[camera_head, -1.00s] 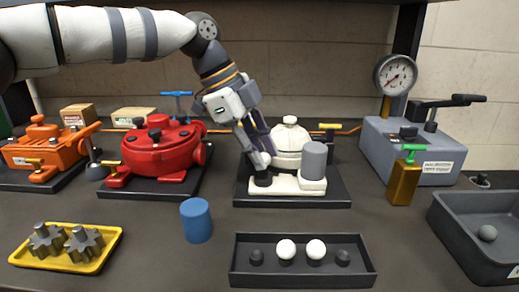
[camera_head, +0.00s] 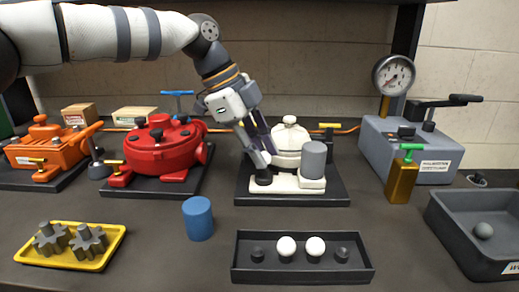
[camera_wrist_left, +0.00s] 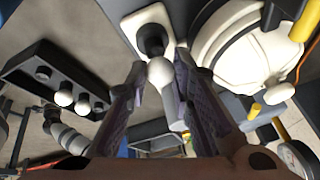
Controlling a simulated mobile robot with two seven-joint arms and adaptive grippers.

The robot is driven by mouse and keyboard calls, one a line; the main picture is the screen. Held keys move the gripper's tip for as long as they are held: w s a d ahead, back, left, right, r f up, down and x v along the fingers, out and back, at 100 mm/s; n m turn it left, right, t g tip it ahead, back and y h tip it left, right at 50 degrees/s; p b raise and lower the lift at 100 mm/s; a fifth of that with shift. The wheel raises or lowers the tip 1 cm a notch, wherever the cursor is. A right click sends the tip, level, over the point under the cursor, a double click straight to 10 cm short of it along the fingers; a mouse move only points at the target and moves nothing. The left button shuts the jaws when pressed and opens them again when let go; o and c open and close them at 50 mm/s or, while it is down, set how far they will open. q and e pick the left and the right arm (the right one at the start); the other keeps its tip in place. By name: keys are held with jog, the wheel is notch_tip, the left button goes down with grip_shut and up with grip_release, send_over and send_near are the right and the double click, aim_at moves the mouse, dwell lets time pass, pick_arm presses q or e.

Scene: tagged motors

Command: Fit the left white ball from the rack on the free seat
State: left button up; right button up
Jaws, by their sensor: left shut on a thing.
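My left gripper (camera_head: 262,158) points down over the front left of the white machine (camera_head: 290,157). In the left wrist view, a white ball (camera_wrist_left: 160,70) is between its fingertips, and the gripper is shut on it. The dark round seat (camera_head: 263,178) on the machine's white base is just below the fingertips. The seat also shows in the wrist view (camera_wrist_left: 150,40), close beside the ball; I cannot tell whether they touch. The black rack (camera_head: 302,276) holds two white balls, left (camera_head: 286,246) and right (camera_head: 315,247), on its middle posts. Its two end posts are dark. My right gripper is not in view.
A grey cylinder (camera_head: 313,160) stands on the machine's base, right of the gripper. A red machine (camera_head: 160,153) is to the left. A blue cylinder (camera_head: 198,219) and a yellow gear tray (camera_head: 103,263) stand in front. A grey bin (camera_head: 459,235) is at right.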

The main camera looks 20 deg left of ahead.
pick_arm(q)
jog(key=shift+f, duration=0.65)
jog(key=o, duration=1)
jog(key=shift+c, duration=0.2)
jog(key=shift+r+p, duration=0.3)
jog(key=shift+r, duration=2.75)
jog(key=v, duration=1.2)
